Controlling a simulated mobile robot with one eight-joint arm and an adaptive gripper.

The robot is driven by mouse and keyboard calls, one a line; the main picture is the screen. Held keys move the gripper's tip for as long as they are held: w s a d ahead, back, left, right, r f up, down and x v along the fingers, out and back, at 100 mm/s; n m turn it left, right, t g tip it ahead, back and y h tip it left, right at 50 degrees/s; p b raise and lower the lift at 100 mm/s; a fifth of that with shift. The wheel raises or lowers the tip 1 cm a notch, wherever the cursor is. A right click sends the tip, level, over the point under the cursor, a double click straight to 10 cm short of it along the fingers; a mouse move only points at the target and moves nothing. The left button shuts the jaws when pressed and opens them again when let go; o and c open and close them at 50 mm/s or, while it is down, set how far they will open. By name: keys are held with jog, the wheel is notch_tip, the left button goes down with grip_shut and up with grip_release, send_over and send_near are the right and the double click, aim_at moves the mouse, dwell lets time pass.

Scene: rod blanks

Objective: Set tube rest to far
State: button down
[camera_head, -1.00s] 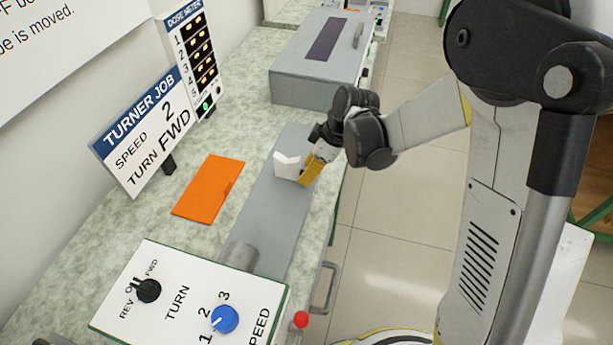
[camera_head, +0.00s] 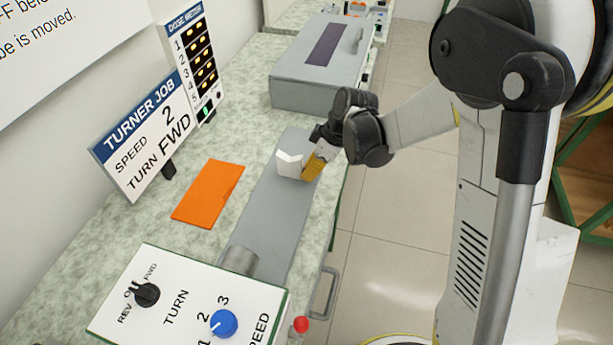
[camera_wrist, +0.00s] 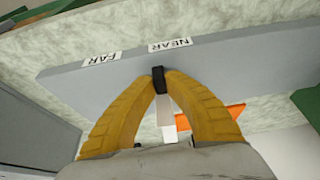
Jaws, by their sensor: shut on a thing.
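The tube rest (camera_head: 289,164) is a white notched block on the long grey bed (camera_head: 268,208). In the wrist view a dark handle (camera_wrist: 159,79) sits between my yellow fingertips, with a pale part (camera_wrist: 165,110) below it. My gripper (camera_head: 312,165) is at the rest's right side, shut on this handle. The bed's edge shows a FAR label (camera_wrist: 102,58) and a NEAR label (camera_wrist: 170,45). The handle is by the left end of the NEAR label, with FAR further left.
A grey box (camera_head: 321,60) stands past the bed's far end. A control panel (camera_head: 190,300) with a black TURN knob and blue SPEED knob is at the near end, beside a metal cylinder (camera_head: 239,260). An orange plate (camera_head: 208,193) lies left. A job sign (camera_head: 145,130) reads speed 2, FWD.

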jog(key=w+d, duration=0.1)
jog(key=w, duration=0.4)
jog(key=w+d, duration=0.1)
jog(key=w, duration=0.1)
jog(key=shift+w+d, duration=0.3)
jog(key=shift+d, duration=0.05)
jog(key=c, duration=1.6)
grip_release()
jog(key=shift+o, duration=0.9)
jog(key=shift+w+f, duration=0.1)
jog(key=shift+w, duration=0.05)
jog(key=v, duration=1.2)
